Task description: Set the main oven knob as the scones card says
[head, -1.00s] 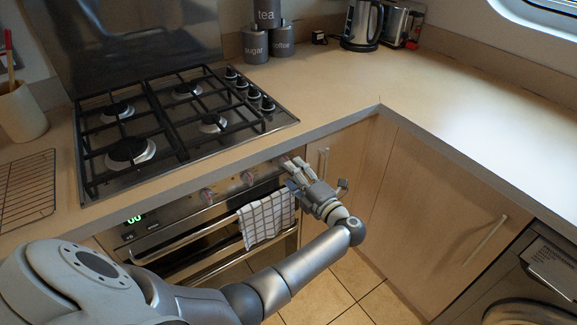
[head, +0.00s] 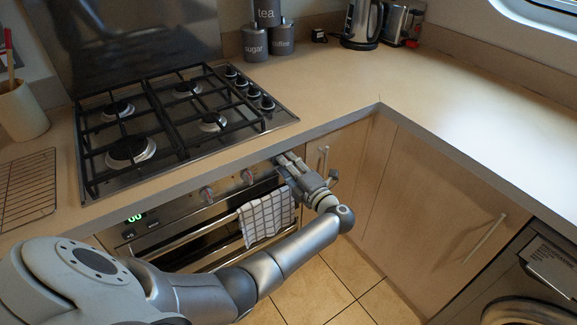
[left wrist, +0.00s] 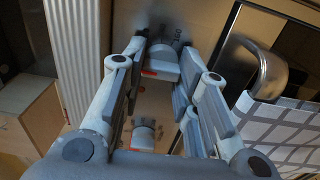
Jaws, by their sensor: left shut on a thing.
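The oven (head: 215,215) is under the hob, with a row of knobs on its steel front panel. One knob (head: 207,195) and a second knob (head: 248,177) show left of my left gripper (head: 283,162). That gripper is at the right end of the panel, shut on the right oven knob (left wrist: 161,66), which sits between its fingers in the left wrist view. The knob has a red mark on its lower edge and dark dial markings behind it. Another knob (left wrist: 145,134) shows lower in that view. I cannot read a scones card. My right gripper is out of view.
A checked towel (head: 266,218) hangs on the oven handle just below my left gripper. A cabinet handle (head: 322,162) is close on its right. The countertop (head: 340,105) overhangs the panel. The hob (head: 180,120) is above; the right-hand counter is largely clear.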

